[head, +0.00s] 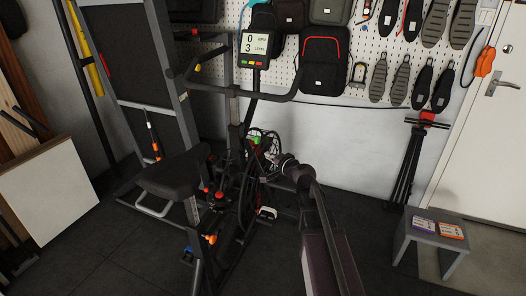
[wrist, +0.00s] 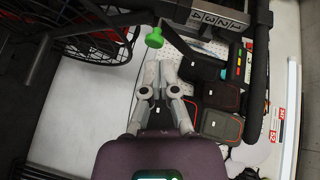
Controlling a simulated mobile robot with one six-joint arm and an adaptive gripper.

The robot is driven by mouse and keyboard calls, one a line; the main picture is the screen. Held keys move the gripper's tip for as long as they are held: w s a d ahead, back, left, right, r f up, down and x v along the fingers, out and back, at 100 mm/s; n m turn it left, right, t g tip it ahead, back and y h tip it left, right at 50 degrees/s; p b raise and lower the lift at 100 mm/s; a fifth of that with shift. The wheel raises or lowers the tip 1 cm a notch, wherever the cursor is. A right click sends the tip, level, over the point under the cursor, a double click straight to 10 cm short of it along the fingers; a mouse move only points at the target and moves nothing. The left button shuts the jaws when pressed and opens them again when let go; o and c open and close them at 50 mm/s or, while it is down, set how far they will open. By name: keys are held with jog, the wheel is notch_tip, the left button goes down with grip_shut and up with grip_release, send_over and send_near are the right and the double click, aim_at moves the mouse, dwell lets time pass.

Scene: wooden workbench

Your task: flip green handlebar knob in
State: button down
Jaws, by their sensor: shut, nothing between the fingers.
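The green handlebar knob (wrist: 154,38) shows in the wrist view, just beyond my fingertips and slightly left of them. It has a round head and a narrower stem and sits on the exercise bike's frame. In the head view the green knob (head: 255,140) shows on the bike's front column, below the handlebar (head: 262,97). My gripper (wrist: 160,56) is shut and empty, its fingers close together and pointing at the knob. In the head view my gripper (head: 274,160) is just right of and below the knob; whether it touches the knob is unclear.
The bike's seat (head: 172,175) is at left and its console (head: 255,48) above. A wire-guarded wheel (wrist: 92,35) is left of my gripper. A numbered plate (wrist: 218,19) is to the right. A grey stool (head: 436,238) stands at far right. The floor between is clear.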

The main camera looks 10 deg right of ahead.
aim_at(256, 139)
jog(key=w+d+f+m+t+h+b, duration=0.2)
jog(key=d+m+b, duration=0.2)
jog(key=d, duration=0.2)
jog(key=shift+w+f+m+h, duration=0.15)
jog(key=shift+w+m+h, duration=0.15)
jog(key=shift+h, duration=0.1)
jog(key=shift+w, duration=0.15)
jog(key=w+a, duration=0.5)
jog(key=w, duration=0.7)
jog(key=shift+f, duration=0.2)
jog(key=shift+s, duration=0.1)
